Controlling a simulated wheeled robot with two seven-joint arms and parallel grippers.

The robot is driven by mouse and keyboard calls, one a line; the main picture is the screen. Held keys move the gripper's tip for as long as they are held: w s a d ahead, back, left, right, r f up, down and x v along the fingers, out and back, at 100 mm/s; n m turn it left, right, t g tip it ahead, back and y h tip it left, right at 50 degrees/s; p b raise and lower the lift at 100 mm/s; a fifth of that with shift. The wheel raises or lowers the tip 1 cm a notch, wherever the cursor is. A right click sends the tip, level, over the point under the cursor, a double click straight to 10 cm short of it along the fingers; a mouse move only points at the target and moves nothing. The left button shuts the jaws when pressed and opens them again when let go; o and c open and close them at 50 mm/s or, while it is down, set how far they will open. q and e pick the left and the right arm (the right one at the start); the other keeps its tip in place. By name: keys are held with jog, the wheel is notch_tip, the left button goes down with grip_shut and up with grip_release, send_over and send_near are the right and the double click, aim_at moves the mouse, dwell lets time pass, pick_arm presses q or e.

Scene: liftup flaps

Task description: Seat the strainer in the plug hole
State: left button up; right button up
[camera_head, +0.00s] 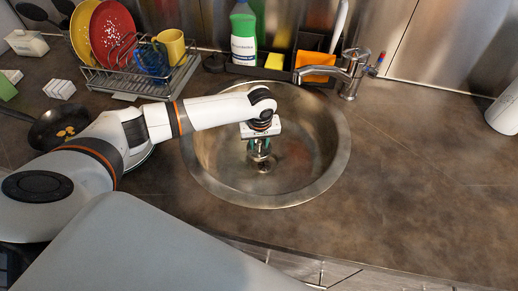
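The round steel sink (330,170) is set in the counter at the middle of the head view. My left arm reaches in from the left, and my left gripper (260,150) points down into the bowl, over its middle. A small shiny metal piece (262,160), which looks like the strainer, shows at and just below the fingertips. The plug hole is mostly hidden by the gripper and this piece, so I cannot tell whether the piece is seated. Whether the fingers are closed on it is too small to tell. My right gripper is out of view.
A tap (350,75) stands at the sink's back right. Behind the sink is a caddy with a green bottle (243,35) and sponges (315,67). A dish rack (140,80) and a pan (62,128) are at left. The counter on the right (430,160) is clear.

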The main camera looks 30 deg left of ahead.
pick_arm(q)
grip_shut()
